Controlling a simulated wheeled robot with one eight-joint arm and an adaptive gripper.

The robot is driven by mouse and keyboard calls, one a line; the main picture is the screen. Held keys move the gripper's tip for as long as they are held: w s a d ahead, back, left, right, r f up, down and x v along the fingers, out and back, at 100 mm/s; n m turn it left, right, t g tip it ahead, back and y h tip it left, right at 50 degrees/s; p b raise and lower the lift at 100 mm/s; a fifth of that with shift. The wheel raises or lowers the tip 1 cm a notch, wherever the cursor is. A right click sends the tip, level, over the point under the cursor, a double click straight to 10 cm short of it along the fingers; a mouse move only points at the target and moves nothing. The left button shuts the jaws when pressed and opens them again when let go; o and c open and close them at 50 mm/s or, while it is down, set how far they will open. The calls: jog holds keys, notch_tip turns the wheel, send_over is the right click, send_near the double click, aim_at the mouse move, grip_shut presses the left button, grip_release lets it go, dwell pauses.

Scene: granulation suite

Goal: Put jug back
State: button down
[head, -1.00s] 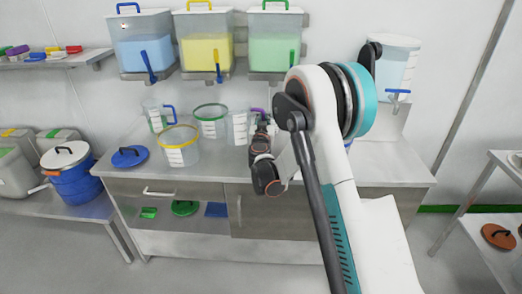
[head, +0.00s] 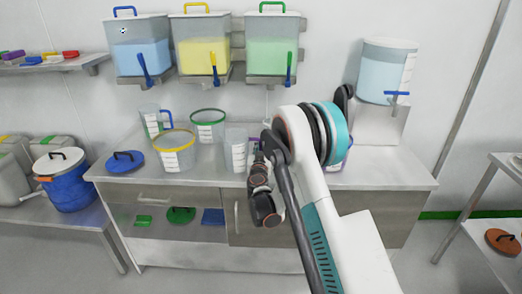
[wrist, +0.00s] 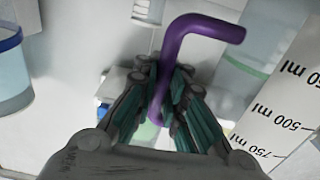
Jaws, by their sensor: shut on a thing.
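My gripper is shut on the purple handle (wrist: 205,25) of a clear jug; the fingers (wrist: 168,105) close around the handle's upright part in the wrist view. The jug's wall with printed ml marks (wrist: 285,115) fills the right of that view. In the head view the jug (head: 236,152) appears upright over the front of the bench, just left of my wrist, which hides the fingertips. I cannot tell whether its base touches the bench top.
A yellow-rimmed jug (head: 174,153), a green-rimmed jug (head: 208,127) and a blue-handled jug (head: 152,121) stand left on the bench (head: 375,165). A blue lid (head: 125,161) lies farther left. Tanks with taps hang above. The bench's right part looks mostly clear.

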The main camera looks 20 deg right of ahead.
jog(key=shift+f, duration=0.1)
jog(key=c, duration=1.7)
grip_release()
jog(key=shift+o, duration=0.2)
